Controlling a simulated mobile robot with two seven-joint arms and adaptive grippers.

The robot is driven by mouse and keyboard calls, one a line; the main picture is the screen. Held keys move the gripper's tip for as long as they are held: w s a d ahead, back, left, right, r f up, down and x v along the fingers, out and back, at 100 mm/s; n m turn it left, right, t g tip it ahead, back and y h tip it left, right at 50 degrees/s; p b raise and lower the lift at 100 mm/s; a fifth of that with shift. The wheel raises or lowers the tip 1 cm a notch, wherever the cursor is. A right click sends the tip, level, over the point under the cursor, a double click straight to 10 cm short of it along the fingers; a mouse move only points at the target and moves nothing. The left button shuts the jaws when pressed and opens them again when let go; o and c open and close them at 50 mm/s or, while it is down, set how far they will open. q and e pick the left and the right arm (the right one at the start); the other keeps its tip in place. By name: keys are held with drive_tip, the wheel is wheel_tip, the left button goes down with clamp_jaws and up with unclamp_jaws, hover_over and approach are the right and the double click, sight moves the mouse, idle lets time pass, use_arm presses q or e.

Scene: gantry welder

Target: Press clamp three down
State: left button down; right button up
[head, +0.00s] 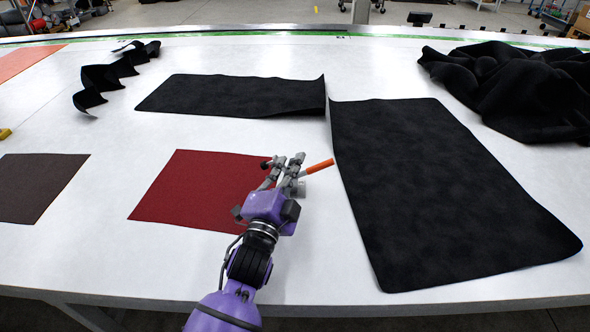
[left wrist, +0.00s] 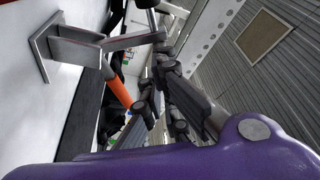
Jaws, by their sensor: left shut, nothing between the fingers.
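A grey metal toggle clamp with an orange handle (head: 319,166) stands at the right edge of the dark red sheet (head: 190,190) in the head view. The handle points right, and most of the clamp's body is hidden by my gripper. My left gripper (head: 290,161) is shut and empty right beside the clamp. In the left wrist view, the clamp's metal bracket (left wrist: 70,50) and orange handle (left wrist: 117,88) show left of the gripper's fingers (left wrist: 160,52). I cannot tell whether the fingers touch the handle. No clamp number is readable. My right gripper is out of view.
Two flat black cloth pieces lie on the white table (head: 315,265): one behind (head: 240,95), one at right (head: 440,190). A crumpled black cloth heap (head: 510,85) is at the back right. A brown sheet (head: 40,185) lies left. Bare table surrounds the sheets.

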use_arm(q)
drive_tip(key=a, duration=0.1)
drive_tip(key=a+f+p, duration=0.1)
drive_tip(key=a, duration=0.2)
drive_tip(key=shift+w+a+f, duration=0.15)
drive_tip(key=shift+a+f, duration=0.05)
drive_tip(key=shift+f, duration=0.1)
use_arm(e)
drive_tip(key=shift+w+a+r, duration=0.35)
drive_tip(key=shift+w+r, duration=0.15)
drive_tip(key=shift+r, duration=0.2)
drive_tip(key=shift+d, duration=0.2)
